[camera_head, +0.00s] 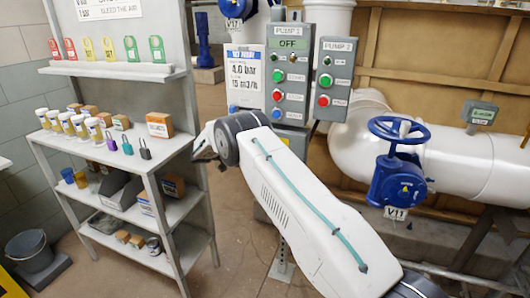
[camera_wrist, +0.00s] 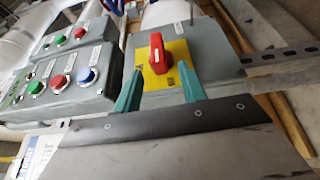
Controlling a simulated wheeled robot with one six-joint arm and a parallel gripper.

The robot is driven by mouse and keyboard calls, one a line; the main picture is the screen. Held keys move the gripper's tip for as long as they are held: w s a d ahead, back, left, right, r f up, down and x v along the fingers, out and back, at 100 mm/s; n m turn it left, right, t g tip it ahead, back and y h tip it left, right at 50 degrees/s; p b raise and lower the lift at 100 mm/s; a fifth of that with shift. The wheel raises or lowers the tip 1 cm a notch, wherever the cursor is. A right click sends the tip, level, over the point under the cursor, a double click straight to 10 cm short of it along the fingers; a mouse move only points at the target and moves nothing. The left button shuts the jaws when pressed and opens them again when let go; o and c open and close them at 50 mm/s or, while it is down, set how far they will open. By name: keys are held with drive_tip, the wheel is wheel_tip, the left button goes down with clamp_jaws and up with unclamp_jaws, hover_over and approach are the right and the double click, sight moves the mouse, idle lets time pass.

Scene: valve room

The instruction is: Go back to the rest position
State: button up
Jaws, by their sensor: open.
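My gripper (camera_wrist: 160,84) shows in the wrist view as two teal fingertips spread apart with nothing held between them. Beyond the fingertips is a red rotary switch (camera_wrist: 157,54) on a yellow plate, fixed to a grey box (camera_wrist: 208,52). I cannot tell whether the fingertips touch the box. In the head view my white arm reaches from the lower right toward the middle, its dark wrist end beside the shelf. The fingers cannot be made out there.
A shelf unit (camera_head: 165,165) with padlocks, jars and boxes stands close left of my arm. The PUMP 1 (camera_head: 289,72) and PUMP 2 (camera_head: 331,77) button boxes stand behind it. A blue valve wheel (camera_head: 398,130) on a white pipe (camera_head: 460,165) is at the right. A bucket (camera_head: 33,258) sits lower left.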

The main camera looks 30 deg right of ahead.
drive_tip(key=shift+w+a, duration=0.3)
drive_tip(key=shift+a, duration=0.3)
drive_tip(key=s+f+n+t+y, duration=0.1)
drive_tip(key=s+f+n+y, duration=0.2)
drive_tip(key=s+f+n, duration=0.2)
drive_tip(key=s+a+r+n+t+y, duration=0.1)
drive_tip(key=s+a+r+y, duration=0.3)
drive_tip(key=s+r, duration=0.55)
drive_tip(key=s+a+r+t+y, duration=0.1)
drive_tip(key=s+a+r+y, duration=0.4)
drive_tip(key=s, duration=0.7)
drive_tip(key=s+a+r+t+y, duration=0.1)
drive_tip(key=s+a+r+t, duration=0.1)
drive_tip(key=s, duration=0.6)
drive_tip(key=s+a+r+t+y, duration=0.1)
drive_tip(key=s+r, duration=0.3)
drive_tip(key=s, duration=0.4)
drive_tip(key=s+a+r+t+y, duration=0.2)
drive_tip(key=s+a+r+t, duration=0.1)
drive_tip(key=s, duration=0.5)
drive_tip(key=shift+s+t, duration=0.2)
drive_tip(key=shift+t, duration=0.4)
